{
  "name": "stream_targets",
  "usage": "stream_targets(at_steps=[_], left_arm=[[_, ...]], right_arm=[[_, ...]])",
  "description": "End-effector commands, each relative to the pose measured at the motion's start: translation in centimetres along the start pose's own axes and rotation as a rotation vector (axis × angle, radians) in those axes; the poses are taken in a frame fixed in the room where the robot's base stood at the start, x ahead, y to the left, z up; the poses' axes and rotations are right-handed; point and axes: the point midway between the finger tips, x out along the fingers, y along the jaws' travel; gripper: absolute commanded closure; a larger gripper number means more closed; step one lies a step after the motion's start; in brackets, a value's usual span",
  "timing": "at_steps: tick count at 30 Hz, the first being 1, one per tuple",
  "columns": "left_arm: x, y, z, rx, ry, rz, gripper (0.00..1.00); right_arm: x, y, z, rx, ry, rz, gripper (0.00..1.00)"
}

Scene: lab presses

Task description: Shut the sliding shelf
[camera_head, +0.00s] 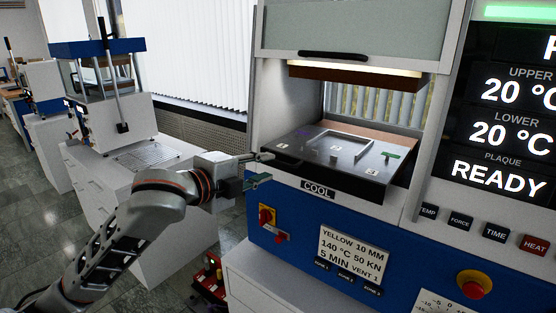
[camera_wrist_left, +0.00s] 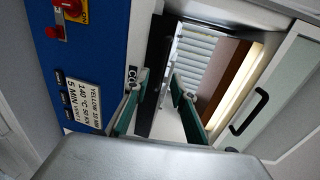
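My left gripper (camera_head: 264,168) is at the shelf's left front corner. Its two green-padded fingers stand apart with nothing clearly between them. In the left wrist view the open fingers (camera_wrist_left: 158,90) point at the dark shelf edge (camera_wrist_left: 155,55); I cannot tell whether they touch it. My right gripper is not in view.
The press has a raised glass door with a black handle (camera_head: 333,55) above the opening. A display (camera_head: 510,120) reads READY. Another press (camera_head: 110,110) stands at left.

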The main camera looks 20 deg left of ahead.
Motion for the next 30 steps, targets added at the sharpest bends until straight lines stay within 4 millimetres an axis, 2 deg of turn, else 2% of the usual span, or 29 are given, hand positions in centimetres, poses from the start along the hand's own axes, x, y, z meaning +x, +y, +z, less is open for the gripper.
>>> stream_targets(at_steps=[6,12,23,27,30], left_arm=[[3.6,0.0,-0.1,-0.004,0.001,0.0,0.75],[5.8,0.0,0.0,-0.001,0.0,0.0,0.75],[6.5,0.0,0.0,0.0,0.001,-0.001,0.75],[6.5,0.0,0.0,0.0,0.001,0.0,1.0],[6.4,0.0,0.0,0.0,0.001,0.0,1.0]], right_arm=[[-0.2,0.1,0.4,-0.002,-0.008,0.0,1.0],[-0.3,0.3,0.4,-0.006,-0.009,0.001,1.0],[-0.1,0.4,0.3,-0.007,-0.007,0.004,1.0],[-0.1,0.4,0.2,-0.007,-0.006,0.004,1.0],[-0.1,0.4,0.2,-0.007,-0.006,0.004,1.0]])
